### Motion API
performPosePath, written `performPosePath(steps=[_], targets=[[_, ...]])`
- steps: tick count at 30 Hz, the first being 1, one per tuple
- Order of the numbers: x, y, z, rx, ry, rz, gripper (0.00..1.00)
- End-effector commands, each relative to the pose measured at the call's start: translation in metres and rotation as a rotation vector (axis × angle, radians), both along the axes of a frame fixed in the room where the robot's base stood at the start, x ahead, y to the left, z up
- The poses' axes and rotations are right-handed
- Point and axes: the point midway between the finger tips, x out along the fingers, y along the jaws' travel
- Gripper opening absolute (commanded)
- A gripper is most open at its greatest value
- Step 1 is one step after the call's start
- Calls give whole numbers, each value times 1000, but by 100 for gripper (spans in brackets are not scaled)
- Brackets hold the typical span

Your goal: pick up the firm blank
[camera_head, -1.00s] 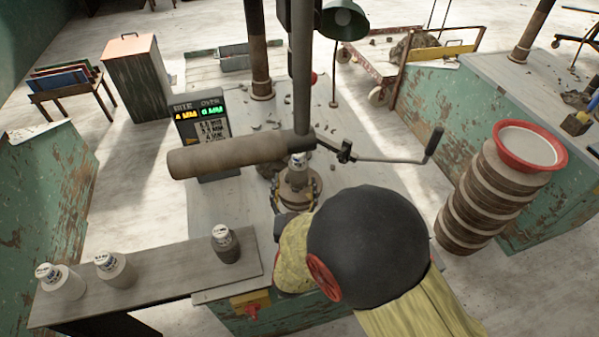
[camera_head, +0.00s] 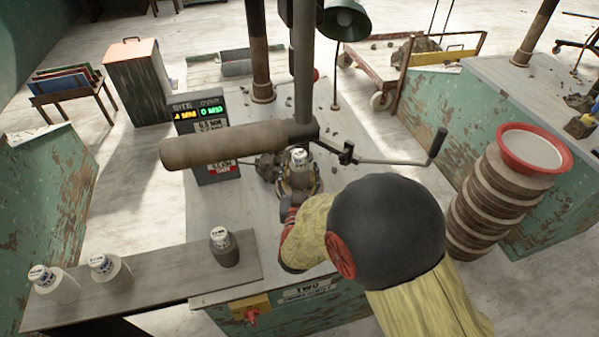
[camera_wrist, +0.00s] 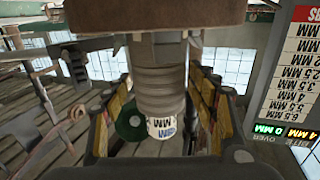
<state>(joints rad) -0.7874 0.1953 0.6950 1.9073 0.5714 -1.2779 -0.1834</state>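A grey blank (camera_head: 299,178) with a white, printed top stands on the bench below the long brown roller. My gripper (camera_head: 299,186) is around it, one finger on each side. In the wrist view the blank (camera_wrist: 160,88) is a ribbed grey cylinder with a white label end, between the yellow finger pads of my gripper (camera_wrist: 162,112). Gaps show between pads and blank, so the gripper looks open. Three more capped blanks stand on the plank at left: a pale one (camera_head: 62,285), another pale one (camera_head: 113,274) and a darker one (camera_head: 225,252). Their small print is unreadable.
The roller (camera_head: 225,148) and its crank (camera_head: 395,160) pass close above my gripper. A sign (camera_head: 203,140) with lit digits stands behind left. Clay crumbs lie on the bench (camera_head: 215,265). A tall stack of discs (camera_head: 497,205) under a red-rimmed bowl stands at right.

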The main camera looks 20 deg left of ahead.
Motion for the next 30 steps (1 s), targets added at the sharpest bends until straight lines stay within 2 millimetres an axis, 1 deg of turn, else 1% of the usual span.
performPosePath(steps=[2, 27, 29, 30], targets=[[0, 0, 0, 0, 0, 0, 51], [0, 0, 0, 0, 0, 0, 3], [0, 0, 0, 0, 0, 0, 0], [0, 0, 0, 0, 0, 0, 0]])
